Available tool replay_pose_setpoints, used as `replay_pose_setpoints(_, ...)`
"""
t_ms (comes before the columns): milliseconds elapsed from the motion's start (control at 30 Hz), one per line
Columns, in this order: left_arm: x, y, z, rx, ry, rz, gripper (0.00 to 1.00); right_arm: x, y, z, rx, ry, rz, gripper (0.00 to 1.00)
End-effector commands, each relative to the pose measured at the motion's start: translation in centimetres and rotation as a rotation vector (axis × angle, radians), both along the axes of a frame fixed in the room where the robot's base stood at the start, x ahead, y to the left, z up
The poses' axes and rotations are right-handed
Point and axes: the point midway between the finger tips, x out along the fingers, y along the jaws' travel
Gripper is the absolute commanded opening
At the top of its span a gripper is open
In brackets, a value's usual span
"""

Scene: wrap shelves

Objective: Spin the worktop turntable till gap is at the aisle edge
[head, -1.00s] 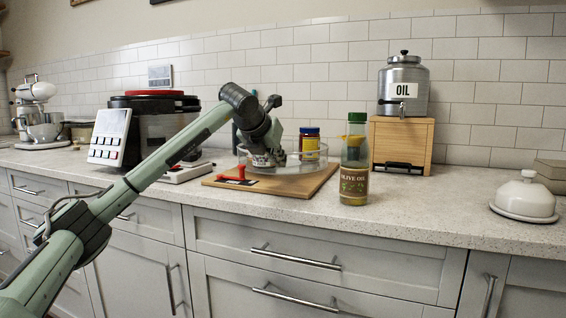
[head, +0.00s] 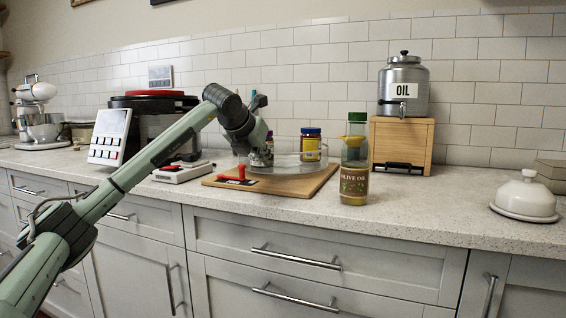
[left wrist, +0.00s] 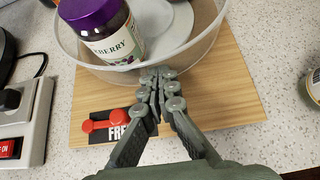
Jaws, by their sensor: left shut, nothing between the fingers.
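The turntable (head: 300,167) is a clear, walled round tray on a wooden board (head: 315,182); its wall also shows in the left wrist view (left wrist: 205,50). On it stand a yellow-labelled jar with a blue lid (head: 310,146) and, in the left wrist view, a purple-lidded berry jar (left wrist: 112,35). My left gripper (head: 262,160) is shut and empty, pointing down at the turntable's front left; in the left wrist view its fingertips (left wrist: 158,82) are at the near wall beside the berry jar. Whether they touch the wall I cannot tell. No gap is clear. My right gripper is out of view.
A red lever (left wrist: 105,122) with a partly hidden label sits on the board's front left. An olive oil bottle (head: 355,165) stands right of the board. A white switch box (head: 183,171) is left.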

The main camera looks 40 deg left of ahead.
Motion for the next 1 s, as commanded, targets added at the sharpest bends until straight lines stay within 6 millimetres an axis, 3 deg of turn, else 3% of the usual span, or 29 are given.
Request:
replay_pose_setpoints(533,-0.2,0.8,0.1,0.001,-0.003,0.0,0.0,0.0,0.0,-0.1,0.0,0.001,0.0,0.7)
replay_pose_setpoints(1000,-1.0,2.8,0.1,0.0,-0.002,0.0,0.0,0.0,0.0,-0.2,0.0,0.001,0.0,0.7)
